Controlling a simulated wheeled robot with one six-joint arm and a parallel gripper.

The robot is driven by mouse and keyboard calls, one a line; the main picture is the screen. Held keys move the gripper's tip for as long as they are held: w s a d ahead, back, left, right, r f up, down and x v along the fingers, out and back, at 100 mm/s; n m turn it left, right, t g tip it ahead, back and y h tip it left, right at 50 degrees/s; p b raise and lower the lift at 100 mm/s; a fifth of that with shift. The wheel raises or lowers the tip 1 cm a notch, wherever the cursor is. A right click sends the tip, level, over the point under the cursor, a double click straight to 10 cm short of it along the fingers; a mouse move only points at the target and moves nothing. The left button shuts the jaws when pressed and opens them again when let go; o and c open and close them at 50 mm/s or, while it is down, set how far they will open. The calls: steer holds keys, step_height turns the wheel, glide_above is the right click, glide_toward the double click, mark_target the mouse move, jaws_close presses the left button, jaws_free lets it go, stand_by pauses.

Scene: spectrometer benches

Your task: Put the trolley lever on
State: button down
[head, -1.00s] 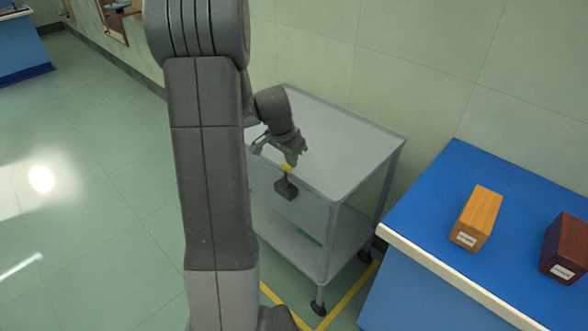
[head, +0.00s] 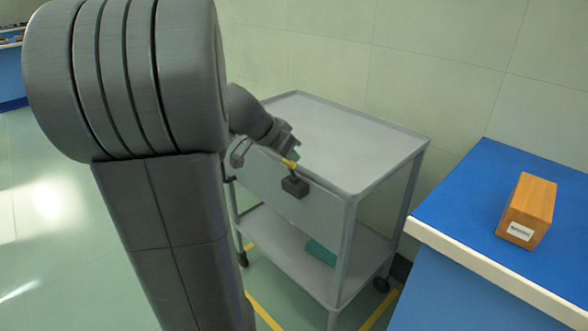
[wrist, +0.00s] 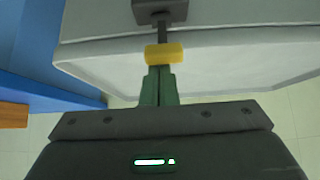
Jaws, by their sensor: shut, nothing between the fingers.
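The trolley lever has a dark block (head: 295,187) on the near side panel of the grey trolley (head: 350,140), with a short dark stem and a yellow tip (head: 290,163). In the head view the stem points up, leaning slightly left. In the wrist view the yellow tip (wrist: 165,54), stem and dark block (wrist: 160,10) lie beyond my fingers. My gripper (wrist: 158,75) is shut, its green fingers together and empty, their ends right at the yellow tip. I cannot tell whether they touch it. My gripper also shows in the head view (head: 294,155), just above the tip.
The trolley's top is bare, and a teal item (head: 321,253) lies on its lower shelf. A blue bench (head: 460,210) with an orange-brown block (head: 527,210) stands to the right. A wall is close behind. Yellow floor lines (head: 262,312) run by the trolley. Open floor lies left.

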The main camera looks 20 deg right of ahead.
steer(key=shift+r, duration=0.1)
steer(key=shift+r+p, duration=0.1)
steer(key=shift+p, duration=0.2)
steer(key=shift+r, duration=0.65)
steer(key=shift+d+p, duration=0.1)
steer(key=shift+p, duration=0.2)
steer(key=shift+w+d+r, duration=0.1)
steer(key=shift+d+r, duration=0.1)
steer(key=shift+r, duration=0.05)
steer(key=d+r+p+v, duration=0.1)
steer(key=p+v, duration=0.1)
steer(key=v, duration=0.7)
steer(key=shift+w, duration=0.3)
steer(key=shift+d, duration=0.15)
